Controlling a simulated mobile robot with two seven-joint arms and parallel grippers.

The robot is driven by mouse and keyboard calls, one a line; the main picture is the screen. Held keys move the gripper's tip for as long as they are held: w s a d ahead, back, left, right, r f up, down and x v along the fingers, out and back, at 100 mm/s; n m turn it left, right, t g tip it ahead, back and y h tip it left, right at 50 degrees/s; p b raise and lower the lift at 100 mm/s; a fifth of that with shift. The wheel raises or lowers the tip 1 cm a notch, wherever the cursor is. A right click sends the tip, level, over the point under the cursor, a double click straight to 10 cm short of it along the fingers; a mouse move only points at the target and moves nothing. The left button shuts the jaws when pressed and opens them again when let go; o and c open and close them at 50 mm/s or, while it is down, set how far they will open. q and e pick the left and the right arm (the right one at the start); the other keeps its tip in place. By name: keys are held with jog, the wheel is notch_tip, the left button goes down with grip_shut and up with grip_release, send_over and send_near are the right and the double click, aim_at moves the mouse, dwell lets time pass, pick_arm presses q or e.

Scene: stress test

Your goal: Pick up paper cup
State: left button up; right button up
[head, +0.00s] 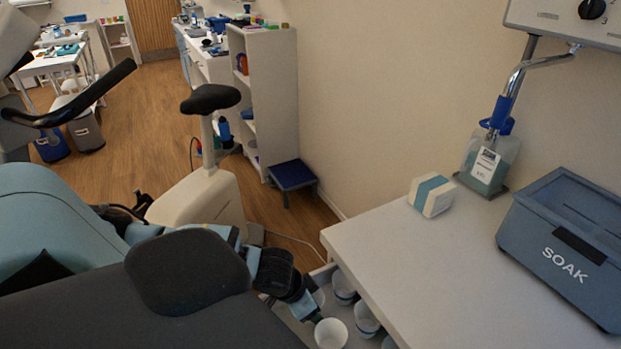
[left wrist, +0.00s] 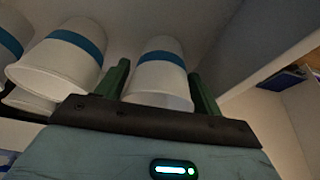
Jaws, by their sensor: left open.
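White paper cups with a blue band stand in an open drawer (head: 283,313) at the lower middle of the head view. One cup (head: 331,334) is right by the tip of my left gripper (head: 314,314). In the left wrist view one cup (left wrist: 160,80) sits between the two green fingers of my left gripper (left wrist: 159,70). The fingers are apart, with a finger on each side of the cup; whether they touch it is unclear. A second cup (left wrist: 66,58) stands just left of the fingers. My right gripper is not in view.
More cups (head: 366,318) share the drawer, close to the gripper. The white counter (head: 430,270) overhangs it on the right, with a small box (head: 432,195), a pump bottle (head: 488,165) and a blue SOAK bin (head: 560,245). An exercise bike (head: 205,195) stands behind my arm.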

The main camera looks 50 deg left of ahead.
pick_arm(q)
jog(key=shift+w+f, duration=0.1)
jog(key=shift+f, duration=0.1)
jog(key=c, duration=0.6)
jog(key=shift+r, duration=0.15)
pick_arm(e)
jog(key=shift+w+r, duration=0.1)
